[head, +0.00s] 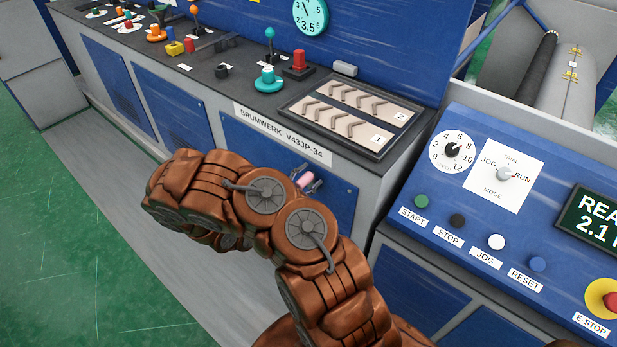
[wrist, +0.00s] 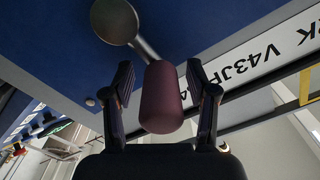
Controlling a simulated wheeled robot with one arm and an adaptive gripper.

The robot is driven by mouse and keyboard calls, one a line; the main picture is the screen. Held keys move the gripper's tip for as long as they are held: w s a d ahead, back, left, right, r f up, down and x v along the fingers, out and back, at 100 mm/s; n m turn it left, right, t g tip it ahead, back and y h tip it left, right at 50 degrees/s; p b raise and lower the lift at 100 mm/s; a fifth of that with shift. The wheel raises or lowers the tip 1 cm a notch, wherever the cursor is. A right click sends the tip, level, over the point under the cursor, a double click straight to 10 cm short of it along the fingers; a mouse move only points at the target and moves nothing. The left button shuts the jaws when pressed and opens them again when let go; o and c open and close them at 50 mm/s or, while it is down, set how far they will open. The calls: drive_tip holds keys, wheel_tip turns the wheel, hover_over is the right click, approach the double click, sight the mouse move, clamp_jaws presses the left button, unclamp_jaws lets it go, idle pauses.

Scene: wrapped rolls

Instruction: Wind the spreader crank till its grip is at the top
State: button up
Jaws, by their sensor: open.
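The spreader crank shows in the wrist view with a round metal hub (wrist: 114,20) on the blue panel and a short metal arm. Its dull maroon grip (wrist: 162,98) lies below and right of the hub in that picture. My gripper (wrist: 158,74) is open, with one dark finger on each side of the grip. A gap shows between each finger and the grip.
The BRUMWERK V43JP-34 label (head: 283,136) runs along the cabinet edge above the crank. The console top carries several levers and knobs, including a teal lever (head: 269,78). A control panel with buttons and an E-stop (head: 609,301) stands at right. Green floor (head: 60,230) is clear at left.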

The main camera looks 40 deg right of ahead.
drive_tip(key=s+a, duration=0.1)
drive_tip(key=a, duration=1.1)
drive_tip(key=shift+s, duration=0.3)
idle(0.5)
drive_tip(key=s+r+m+g+y, duration=0.75)
drive_tip(key=s+r+m, duration=0.7)
drive_tip(key=m, duration=1.15)
drive_tip(key=s+a+r+m+t+y, duration=0.1)
drive_tip(key=s+a+r+m+y, duration=0.2)
drive_tip(key=a+m, duration=0.6)
drive_tip(key=s+a+r+m+t+y, duration=0.2)
drive_tip(key=s+a+r+m+y, duration=0.2)
drive_tip(key=m, duration=0.9)
drive_tip(key=shift+s+a+r+m+y, duration=0.2)
drive_tip(key=shift+s+a+m+y, duration=0.2)
drive_tip(key=shift+s+a+y, duration=1.9)
drive_tip(key=shift+w+a+h, duration=0.3)
drive_tip(key=shift+a+h, duration=0.1)
drive_tip(key=shift+h, duration=0.25)
